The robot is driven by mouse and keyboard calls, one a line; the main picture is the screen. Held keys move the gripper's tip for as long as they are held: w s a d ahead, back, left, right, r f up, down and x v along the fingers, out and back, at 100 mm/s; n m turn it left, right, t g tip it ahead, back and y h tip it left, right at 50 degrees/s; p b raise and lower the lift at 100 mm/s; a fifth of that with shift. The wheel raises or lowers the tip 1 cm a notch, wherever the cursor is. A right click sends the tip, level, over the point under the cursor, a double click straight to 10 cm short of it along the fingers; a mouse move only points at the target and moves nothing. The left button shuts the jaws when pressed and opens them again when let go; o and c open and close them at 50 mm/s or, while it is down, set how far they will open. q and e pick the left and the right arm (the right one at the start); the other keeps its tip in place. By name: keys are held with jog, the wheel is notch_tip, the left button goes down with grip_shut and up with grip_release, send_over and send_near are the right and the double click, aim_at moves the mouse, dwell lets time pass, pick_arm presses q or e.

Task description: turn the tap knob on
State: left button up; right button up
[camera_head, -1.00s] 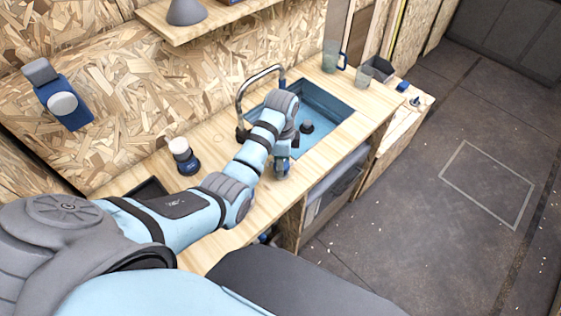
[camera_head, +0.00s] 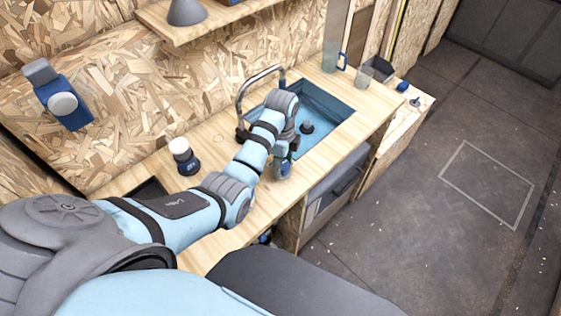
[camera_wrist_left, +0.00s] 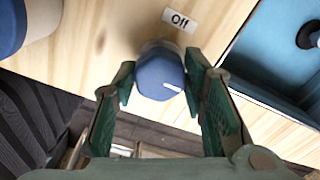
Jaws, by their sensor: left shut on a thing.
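The tap knob (camera_wrist_left: 158,78) is blue and faceted in the left wrist view, with a short white mark on its face toward the lower right. A white "Off" label (camera_wrist_left: 180,19) lies on the wooden counter just above it. My left gripper (camera_wrist_left: 160,73) has a green finger on each side of the knob and is shut on it. In the head view my left gripper (camera_head: 283,167) is small, low over the counter's front part, and the knob cannot be made out clearly. The grey curved tap (camera_head: 241,97) stands behind, beside the blue sink (camera_head: 340,107). My right gripper is not in view.
Clear cups (camera_head: 364,75) stand beyond the sink. A shelf (camera_head: 203,22) juts from the wall above. Open floor (camera_head: 430,220) lies to the right.

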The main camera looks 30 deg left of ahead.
pick_arm(q)
jog(key=o, duration=1.2)
jog(key=shift+c, duration=0.2)
